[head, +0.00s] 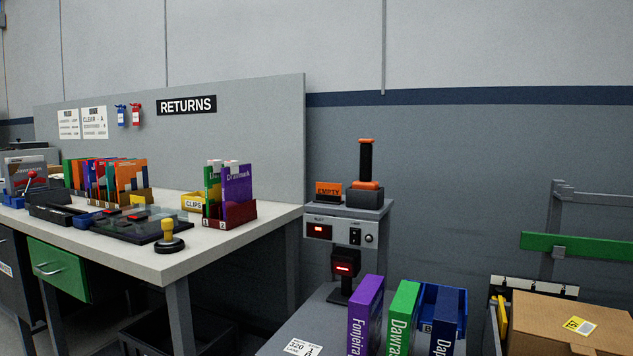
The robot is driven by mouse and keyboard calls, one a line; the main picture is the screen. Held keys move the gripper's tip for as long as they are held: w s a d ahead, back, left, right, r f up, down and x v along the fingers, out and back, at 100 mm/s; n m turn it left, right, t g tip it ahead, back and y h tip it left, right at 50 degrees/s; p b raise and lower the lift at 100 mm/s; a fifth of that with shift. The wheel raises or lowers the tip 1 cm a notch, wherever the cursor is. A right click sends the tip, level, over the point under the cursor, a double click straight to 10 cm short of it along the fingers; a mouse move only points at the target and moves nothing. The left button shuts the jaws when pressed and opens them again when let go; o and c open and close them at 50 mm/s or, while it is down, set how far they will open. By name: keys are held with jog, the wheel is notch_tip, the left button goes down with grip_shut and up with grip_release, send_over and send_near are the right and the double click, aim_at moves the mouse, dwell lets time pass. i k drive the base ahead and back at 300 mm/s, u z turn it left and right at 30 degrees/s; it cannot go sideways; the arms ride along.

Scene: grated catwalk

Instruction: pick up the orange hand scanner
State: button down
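What looks like the orange hand scanner (366,163) stands upright, with a black ribbed grip between an orange top and an orange base. It rests on a dark grey block (364,197) on top of a grey kiosk (343,225), right of the returns desk. My gripper is not in view, so its state does not show.
An orange "EMPTY" sign (328,190) stands just left of the scanner. A dark device with a red light (345,264) is below. Several upright books (365,310) and a cardboard box (568,322) fill the front right. The desk (255,228) holds many items.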

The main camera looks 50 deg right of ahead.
aim_at(365, 183)
jog(key=u, duration=0.05)
jog(key=k, duration=0.7)
jog(key=z, duration=1.65)
jog(key=i, duration=0.5)
jog(key=z, duration=1.4)
jog(key=k, duration=0.75)
jog(key=u, duration=1.35)
jog(key=i, duration=0.9)
jog(key=u, duration=0.7)
